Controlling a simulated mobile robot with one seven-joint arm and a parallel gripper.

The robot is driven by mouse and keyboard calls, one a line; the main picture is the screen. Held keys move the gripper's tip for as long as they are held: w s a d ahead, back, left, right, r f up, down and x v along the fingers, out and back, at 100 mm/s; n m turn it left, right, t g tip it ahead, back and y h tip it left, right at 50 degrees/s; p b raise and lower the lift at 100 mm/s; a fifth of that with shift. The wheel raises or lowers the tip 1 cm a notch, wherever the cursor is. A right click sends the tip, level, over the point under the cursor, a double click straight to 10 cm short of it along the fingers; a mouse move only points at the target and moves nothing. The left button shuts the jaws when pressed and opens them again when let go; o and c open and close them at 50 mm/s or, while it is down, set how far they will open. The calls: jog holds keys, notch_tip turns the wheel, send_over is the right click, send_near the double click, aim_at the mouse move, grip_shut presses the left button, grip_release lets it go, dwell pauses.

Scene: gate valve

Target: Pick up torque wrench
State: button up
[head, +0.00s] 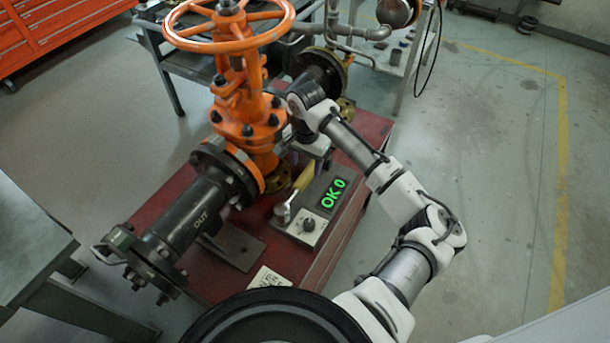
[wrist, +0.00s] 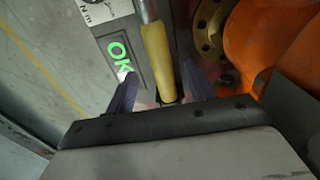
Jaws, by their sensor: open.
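The torque wrench, with a yellow grip and grey metal shaft, shows in the head view (head: 302,180) beside a green "OK 0" display, its metal end toward the front. In the wrist view, its yellow grip (wrist: 156,55) runs down the picture's middle. My gripper (wrist: 158,84) is open, with one dark finger on each side of the grip's end. The fingers look apart from the grip, but I cannot tell their exact depth. In the head view my gripper (head: 308,152) is over the far end of the grip, its fingers mostly hidden.
The tester box with the green display (head: 333,194) sits on a red bench (head: 219,288). A large orange gate valve (head: 245,110) with a handwheel (head: 229,41) stands close left of my gripper. A dark pipe (head: 190,218) reaches toward the front left. Open floor lies to the right.

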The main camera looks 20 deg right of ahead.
aim_at(305, 175)
jog(key=shift+s+a+f+p, duration=0.1)
jog(key=shift+f+p, duration=0.45)
jog(key=shift+f, duration=1)
jog(key=shift+s+a+f+p, duration=0.1)
jog(key=shift+f+p, duration=0.4)
jog(key=shift+f, duration=1)
grip_shut()
jog(key=shift+r, duration=0.1)
